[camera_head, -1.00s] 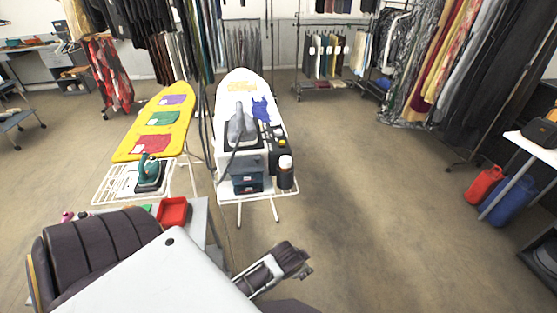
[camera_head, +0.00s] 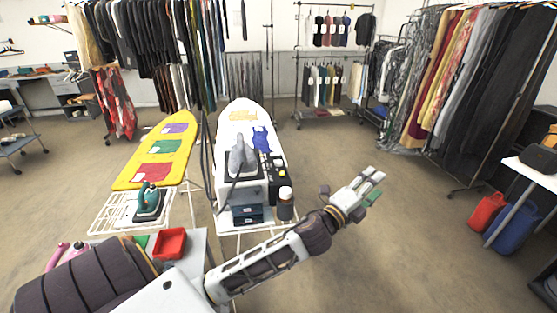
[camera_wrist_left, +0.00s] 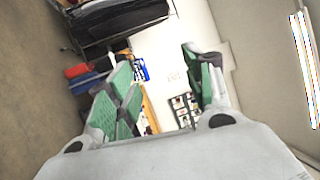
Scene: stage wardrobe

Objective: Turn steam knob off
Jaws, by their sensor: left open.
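A grey steam iron (camera_head: 241,157) stands on a steam station on the white ironing board (camera_head: 238,116), with black control parts along its right side. I cannot make out a single steam knob at this size. My left gripper (camera_head: 374,186) is stretched out over bare floor, to the right of and apart from the board. In the left wrist view its green-padded fingers (camera_wrist_left: 160,92) are spread with nothing between them. My right gripper is not in view.
A dark bottle with a white cap (camera_head: 286,204) stands at the board's near right corner. A yellow ironing board (camera_head: 158,150) with a teal iron (camera_head: 148,200) and a red tray (camera_head: 170,243) are at left. The floor at right is clear up to the red and blue cans.

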